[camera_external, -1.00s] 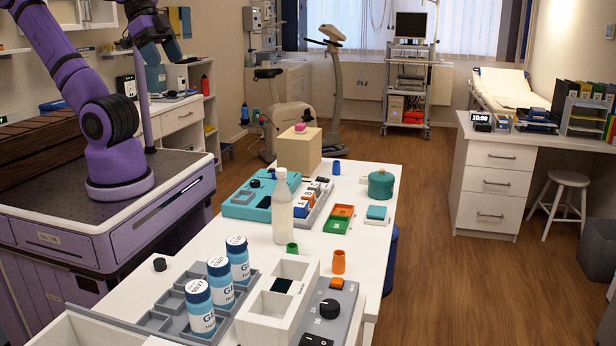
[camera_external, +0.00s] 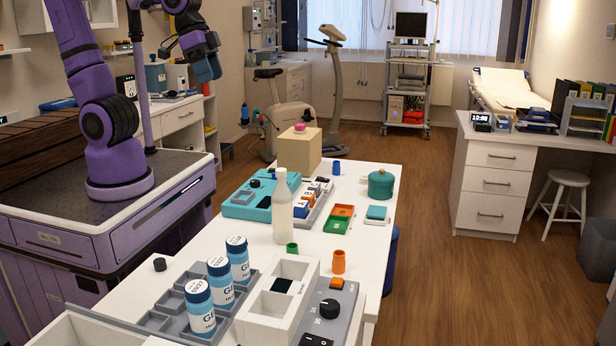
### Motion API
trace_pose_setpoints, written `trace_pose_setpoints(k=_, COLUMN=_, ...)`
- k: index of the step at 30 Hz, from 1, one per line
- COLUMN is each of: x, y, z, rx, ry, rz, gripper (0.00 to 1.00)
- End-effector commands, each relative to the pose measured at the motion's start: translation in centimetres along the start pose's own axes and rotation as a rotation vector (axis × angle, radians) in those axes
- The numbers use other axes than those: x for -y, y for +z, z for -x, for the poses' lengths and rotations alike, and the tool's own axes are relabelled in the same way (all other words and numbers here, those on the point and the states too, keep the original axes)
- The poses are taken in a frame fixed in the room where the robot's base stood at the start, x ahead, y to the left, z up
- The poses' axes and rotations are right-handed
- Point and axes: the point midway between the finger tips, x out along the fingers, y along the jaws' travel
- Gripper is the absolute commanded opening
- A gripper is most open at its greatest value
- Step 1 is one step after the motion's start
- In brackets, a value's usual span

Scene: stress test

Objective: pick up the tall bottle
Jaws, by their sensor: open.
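The tall bottle (camera_external: 282,212) stands upright on the white table, near its middle. It is whitish and translucent, with a pale cap. My gripper (camera_external: 208,72) has blue fingers and hangs in the air at the upper left, well above and to the left of the bottle, apart from it. It is open and nothing shows between its fingers. No part of the bottle is hidden by my arm.
A teal device (camera_external: 246,200) and a grey rack with coloured blocks stand close behind the bottle. A green cup (camera_external: 292,248) is close in front. Several blue-and-white jars (camera_external: 221,283) stand in a grey tray at the front left. A cardboard-coloured box (camera_external: 299,149) stands farther back.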

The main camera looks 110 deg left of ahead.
Motion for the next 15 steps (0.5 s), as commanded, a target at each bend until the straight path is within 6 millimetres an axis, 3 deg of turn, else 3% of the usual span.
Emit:
trace_pose_setpoints(k=9, x=1.9, y=-4.7, z=-8.4, rx=0.088, ry=-0.045, rz=0.142, gripper=0.62)
trace_pose_setpoints(k=15, x=3.5, y=-6.5, z=-14.3, rx=0.136, ry=-0.082, rz=0.225, gripper=0.62)
